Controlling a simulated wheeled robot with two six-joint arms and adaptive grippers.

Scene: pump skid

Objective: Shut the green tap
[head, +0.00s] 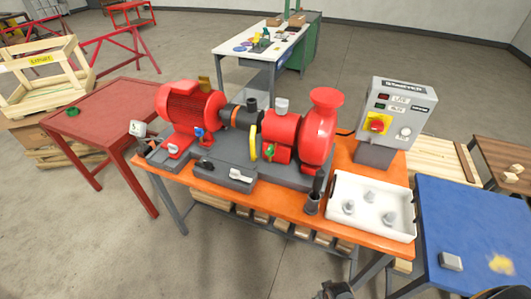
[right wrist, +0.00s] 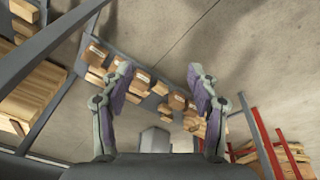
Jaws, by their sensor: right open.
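The tap does not show in that view. A dark part at the bottom edge of the head view seems to be mine. My left gripper is not in view.
A blue-handled valve (head: 199,133) sits left of the tap by the red motor (head: 190,105). A dark cup (head: 312,204) and a white tray (head: 372,226) stand to the right. A control box (head: 400,112) stands behind the tray. Wooden blocks (head: 270,220) lie under the bench.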

